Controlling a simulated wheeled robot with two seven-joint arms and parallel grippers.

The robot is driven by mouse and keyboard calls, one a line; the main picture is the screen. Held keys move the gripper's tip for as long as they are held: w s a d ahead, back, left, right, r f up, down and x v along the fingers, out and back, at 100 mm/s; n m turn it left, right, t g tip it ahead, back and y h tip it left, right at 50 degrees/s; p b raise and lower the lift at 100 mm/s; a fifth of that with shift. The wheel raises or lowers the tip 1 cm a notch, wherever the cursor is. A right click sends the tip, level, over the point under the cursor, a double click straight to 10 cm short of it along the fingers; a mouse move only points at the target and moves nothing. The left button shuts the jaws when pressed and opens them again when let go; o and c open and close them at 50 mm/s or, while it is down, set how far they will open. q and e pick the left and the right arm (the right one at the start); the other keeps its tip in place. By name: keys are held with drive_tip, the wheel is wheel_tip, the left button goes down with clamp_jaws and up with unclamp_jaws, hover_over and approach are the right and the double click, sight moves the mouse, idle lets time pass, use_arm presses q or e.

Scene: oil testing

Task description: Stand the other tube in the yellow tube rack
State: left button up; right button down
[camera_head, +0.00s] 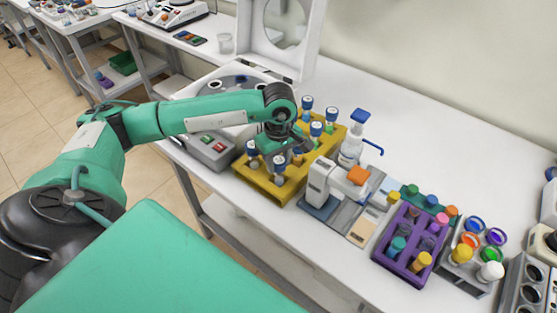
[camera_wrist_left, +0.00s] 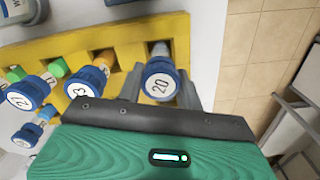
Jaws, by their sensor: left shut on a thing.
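The yellow tube rack (camera_head: 268,189) stands on the white table and holds several blue-capped tubes (camera_head: 316,128). The rack also shows in the left wrist view (camera_wrist_left: 115,33). My left gripper (camera_head: 274,151) is over the near part of the rack, pointing down. In the left wrist view its fingers (camera_wrist_left: 161,85) are shut on a blue-capped tube marked 20 (camera_wrist_left: 160,78), at the end of the rack's row. The tube's lower part is mostly hidden by its cap, so I cannot tell how deep it sits. My right gripper is not in view.
A small white device (camera_head: 322,183) is close to the rack's right side. A purple rack (camera_head: 404,259) with tubes is farther right. A grey box with buttons (camera_head: 209,148) is at the left.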

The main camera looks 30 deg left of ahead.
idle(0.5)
use_arm(q)
drive_tip(key=shift+b, duration=0.35)
idle(0.3)
drive_tip(key=o, duration=1.1)
drive_tip(key=shift+r, duration=0.1)
drive_tip(key=shift+r+b, duration=1.45)
drive_tip(key=shift+r, duration=5.35)
